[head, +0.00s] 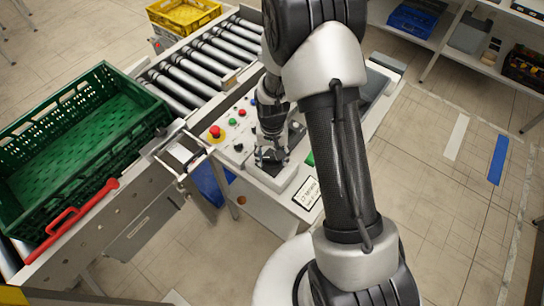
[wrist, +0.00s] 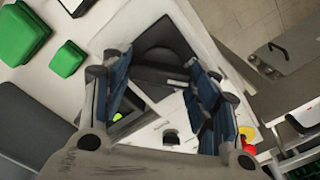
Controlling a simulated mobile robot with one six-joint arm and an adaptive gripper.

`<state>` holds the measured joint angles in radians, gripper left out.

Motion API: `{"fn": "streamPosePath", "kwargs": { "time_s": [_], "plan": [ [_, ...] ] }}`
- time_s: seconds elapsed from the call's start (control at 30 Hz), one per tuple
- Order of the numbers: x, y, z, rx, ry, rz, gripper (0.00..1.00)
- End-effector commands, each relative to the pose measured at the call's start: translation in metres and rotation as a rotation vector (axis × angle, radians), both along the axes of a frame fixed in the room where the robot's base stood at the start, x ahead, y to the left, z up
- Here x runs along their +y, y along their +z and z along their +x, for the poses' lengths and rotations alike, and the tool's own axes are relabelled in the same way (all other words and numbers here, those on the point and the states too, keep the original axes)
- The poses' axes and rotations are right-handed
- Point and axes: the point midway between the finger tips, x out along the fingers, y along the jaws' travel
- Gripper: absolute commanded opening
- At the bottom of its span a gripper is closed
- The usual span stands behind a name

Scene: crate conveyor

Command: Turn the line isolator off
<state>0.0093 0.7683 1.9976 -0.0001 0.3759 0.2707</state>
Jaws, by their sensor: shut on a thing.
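My gripper (head: 270,158) is lowered onto the light-grey control panel in the head view. In the wrist view, the line isolator (wrist: 168,42) is a dark square plate with a rounded part and a black bar-like handle carrying a pale stripe. My gripper's two blue-padded fingers (wrist: 160,92) stand on either side of the handle, shut on it. The exact contact and the handle's angle are partly hidden by the fingers. In the head view my gripper covers most of the isolator.
A red emergency button (head: 215,132) on yellow and small coloured buttons lie left of my gripper. A label card (head: 307,193) lies at the panel's front. A green crate (head: 88,138) sits on the conveyor (head: 205,68) at left. Green blocks (wrist: 67,59) show in the wrist view.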

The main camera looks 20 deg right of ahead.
Motion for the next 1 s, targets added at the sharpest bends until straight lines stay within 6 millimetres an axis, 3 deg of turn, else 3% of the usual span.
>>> {"fn": "streamPosePath", "kwargs": {
  "time_s": [0.6,1.0],
  "plan": [
    [0.0001,-0.0008,0.0003,-0.001,0.577,0.000,0.31],
    [0.0000,0.0001,0.0006,-0.002,0.831,0.000,0.31]
  ]
}}
